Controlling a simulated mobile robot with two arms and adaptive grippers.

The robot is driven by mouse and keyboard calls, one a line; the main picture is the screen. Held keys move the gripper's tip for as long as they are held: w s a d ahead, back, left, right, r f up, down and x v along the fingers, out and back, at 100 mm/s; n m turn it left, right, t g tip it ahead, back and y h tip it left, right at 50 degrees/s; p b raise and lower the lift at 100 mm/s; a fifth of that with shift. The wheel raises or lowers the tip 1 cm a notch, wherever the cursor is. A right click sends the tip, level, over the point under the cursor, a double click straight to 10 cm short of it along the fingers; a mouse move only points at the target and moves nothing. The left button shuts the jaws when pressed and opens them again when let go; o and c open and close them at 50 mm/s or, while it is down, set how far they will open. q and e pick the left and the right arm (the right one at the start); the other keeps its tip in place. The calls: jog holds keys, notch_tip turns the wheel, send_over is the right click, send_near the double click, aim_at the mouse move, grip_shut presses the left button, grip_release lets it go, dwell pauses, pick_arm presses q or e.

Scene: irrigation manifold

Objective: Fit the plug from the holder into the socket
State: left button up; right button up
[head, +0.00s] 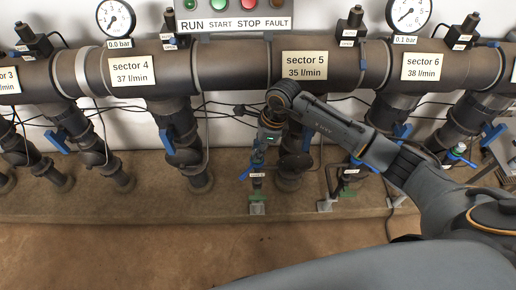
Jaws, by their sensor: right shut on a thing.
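My right gripper (261,146) is in front of the pipework below the sector 5 sign, pointing down. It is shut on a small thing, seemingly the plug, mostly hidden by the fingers. I cannot tell whether the held thing touches this fitting, or which part is the socket. The holder cannot be made out for sure. My left gripper is not in view.
The thick main pipe (225,68) runs across, with gauges (115,17) above. Valve pipes with blue handles (168,142) stand on either side of the gripper. Thin black cables hang behind it. The brown floor (130,250) in front is clear.

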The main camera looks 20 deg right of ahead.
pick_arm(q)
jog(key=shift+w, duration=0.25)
pick_arm(e)
jog(key=shift+f, duration=0.1)
jog(key=o, duration=1.2)
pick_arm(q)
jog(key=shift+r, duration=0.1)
pick_arm(e)
jog(key=shift+r, duration=0.2)
jog(key=shift+r, duration=0.1)
pick_arm(q)
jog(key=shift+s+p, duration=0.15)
jog(key=shift+p, duration=0.15)
pick_arm(e)
jog(key=shift+r, duration=0.2)
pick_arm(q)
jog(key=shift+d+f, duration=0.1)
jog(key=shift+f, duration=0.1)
pick_arm(e)
jog(key=shift+r, duration=0.3)
